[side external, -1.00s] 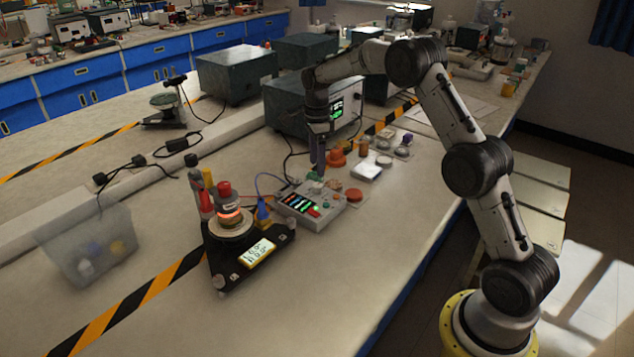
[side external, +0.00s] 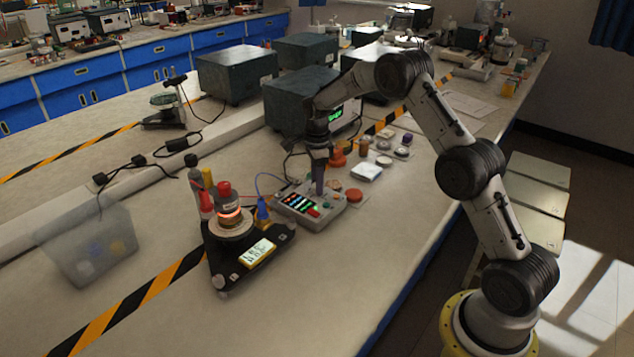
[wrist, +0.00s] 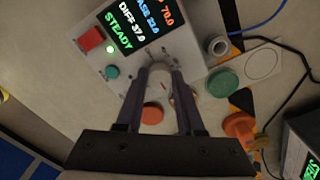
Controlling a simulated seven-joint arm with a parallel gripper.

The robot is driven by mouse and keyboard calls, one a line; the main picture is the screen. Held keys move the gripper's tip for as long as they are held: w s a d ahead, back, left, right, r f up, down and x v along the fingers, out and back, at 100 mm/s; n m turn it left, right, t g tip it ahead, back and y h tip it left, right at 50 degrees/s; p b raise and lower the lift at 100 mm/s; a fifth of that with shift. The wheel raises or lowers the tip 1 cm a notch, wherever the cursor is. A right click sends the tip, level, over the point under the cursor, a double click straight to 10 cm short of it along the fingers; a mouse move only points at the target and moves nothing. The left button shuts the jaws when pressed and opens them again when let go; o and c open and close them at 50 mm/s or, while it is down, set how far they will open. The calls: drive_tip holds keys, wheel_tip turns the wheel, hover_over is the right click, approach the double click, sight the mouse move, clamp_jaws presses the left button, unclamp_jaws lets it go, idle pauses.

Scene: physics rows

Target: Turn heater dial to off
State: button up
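The grey control box (side external: 309,205) stands on the bench with a lit screen and colored buttons. In the wrist view its screen (wrist: 145,22) reads "STEADY" and "DIFF 37.0". A pale round dial (wrist: 160,73) on the box lies between my fingertips. My gripper (wrist: 162,80) points down with its two dark fingers apart, one on each side of the dial. I cannot tell whether they press on it. In the side view my gripper (side external: 319,190) reaches down to the box's right part and hides the dial. The dial's marking is not readable.
A glowing round heater (side external: 231,222) on a black triangular base stands left of the box. A red disc (side external: 354,195) lies right of the box; a white scale (side external: 367,173) and small containers stand behind. Dark instrument cases (side external: 300,100) stand behind my gripper.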

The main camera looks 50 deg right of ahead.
clamp_jaws()
